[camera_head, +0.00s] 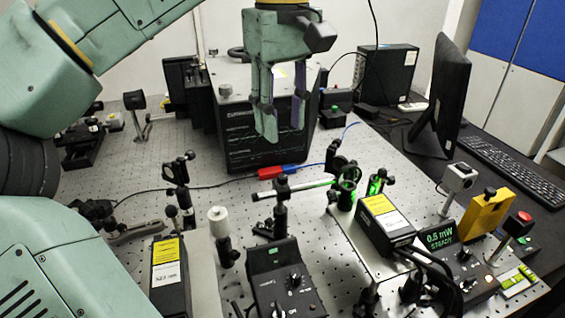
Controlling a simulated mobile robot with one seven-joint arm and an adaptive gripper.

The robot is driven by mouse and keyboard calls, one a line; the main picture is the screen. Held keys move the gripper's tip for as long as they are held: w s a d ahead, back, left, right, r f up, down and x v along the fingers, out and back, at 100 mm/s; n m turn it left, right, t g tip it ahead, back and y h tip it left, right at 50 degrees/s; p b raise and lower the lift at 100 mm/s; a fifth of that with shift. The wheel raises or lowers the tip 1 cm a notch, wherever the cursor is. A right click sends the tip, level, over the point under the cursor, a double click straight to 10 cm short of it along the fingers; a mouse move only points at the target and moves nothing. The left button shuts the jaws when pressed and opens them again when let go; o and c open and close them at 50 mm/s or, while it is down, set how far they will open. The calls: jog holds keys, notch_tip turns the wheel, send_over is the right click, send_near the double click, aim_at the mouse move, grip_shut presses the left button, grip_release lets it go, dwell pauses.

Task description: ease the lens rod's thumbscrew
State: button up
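My gripper (283,132) hangs with its fingers pointing down at the upper middle, in front of a black box. Its two fingertips are apart, with nothing seen between them. Below and to the right, clear of the fingers, a round lens mount (341,165) stands upright on the bench, with a green-lit ring mount (347,187) close by.
The perforated optical bench (140,190) carries a black instrument box (265,125), a laser unit (388,222), a control box (285,280) and a green power display (440,238) reading 0.5 mW. A monitor (443,95) stands at right. Blue and black cables cross the bench.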

aim_at(283, 176)
jog(key=f+b, duration=0.1)
jog(key=f, duration=0.7)
jog(key=shift+s+f, duration=0.2)
jog(key=shift+w+f, duration=0.1)
jog(key=shift+f, duration=0.6)
jog(key=shift+c, duration=0.5)
grip_shut()
